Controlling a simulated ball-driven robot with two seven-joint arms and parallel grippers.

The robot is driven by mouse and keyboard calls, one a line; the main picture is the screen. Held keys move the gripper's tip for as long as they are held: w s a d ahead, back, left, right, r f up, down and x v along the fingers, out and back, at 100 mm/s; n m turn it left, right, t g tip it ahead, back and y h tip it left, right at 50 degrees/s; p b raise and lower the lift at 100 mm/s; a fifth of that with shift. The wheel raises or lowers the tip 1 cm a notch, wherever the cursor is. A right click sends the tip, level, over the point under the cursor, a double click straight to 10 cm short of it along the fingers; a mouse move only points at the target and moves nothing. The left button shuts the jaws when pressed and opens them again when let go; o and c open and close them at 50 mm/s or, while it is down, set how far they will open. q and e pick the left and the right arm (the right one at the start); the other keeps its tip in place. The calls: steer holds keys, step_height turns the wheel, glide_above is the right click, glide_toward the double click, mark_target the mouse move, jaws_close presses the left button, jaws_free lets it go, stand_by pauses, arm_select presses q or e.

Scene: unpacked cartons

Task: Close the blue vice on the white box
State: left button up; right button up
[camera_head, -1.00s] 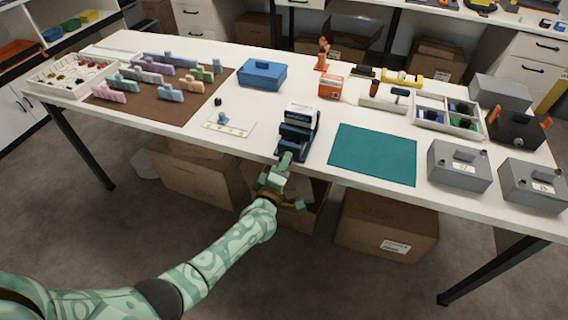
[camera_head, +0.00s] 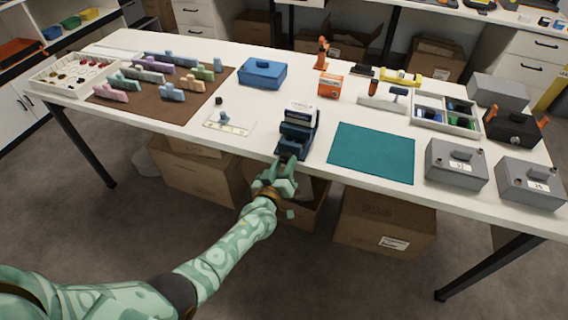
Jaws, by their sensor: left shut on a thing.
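The blue vice (camera_head: 296,141) stands at the table's front edge, near its middle. The white box (camera_head: 300,107) sits upright in the top of the vice, between its jaws. How closely the jaws meet the box is too small to tell. My left gripper (camera_head: 287,164) is at the front of the vice, just off the table edge. It is shut on the vice's handle, which is mostly hidden by the fingers. My right gripper is not in view.
A teal mat (camera_head: 372,152) lies right of the vice, and a small white plate (camera_head: 229,123) lies to its left. A blue case (camera_head: 263,74) stands behind. Grey boxes (camera_head: 456,164) stand at the right. Cartons (camera_head: 385,222) are under the table.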

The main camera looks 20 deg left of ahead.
arm_select(q)
steer(key=shift+s+f+m, duration=0.1)
steer(key=shift+f+m, duration=0.05)
steer(key=shift+m, duration=0.45)
steer(key=o, duration=0.9)
steer(key=shift+o, duration=0.3)
steer(key=shift+s+p, duration=0.35)
steer(key=shift+s, duration=0.1)
steer(key=s+p, duration=0.4)
steer(key=s, duration=1.1)
steer(key=shift+s+a, duration=0.15)
steer(key=shift+a, duration=0.1)
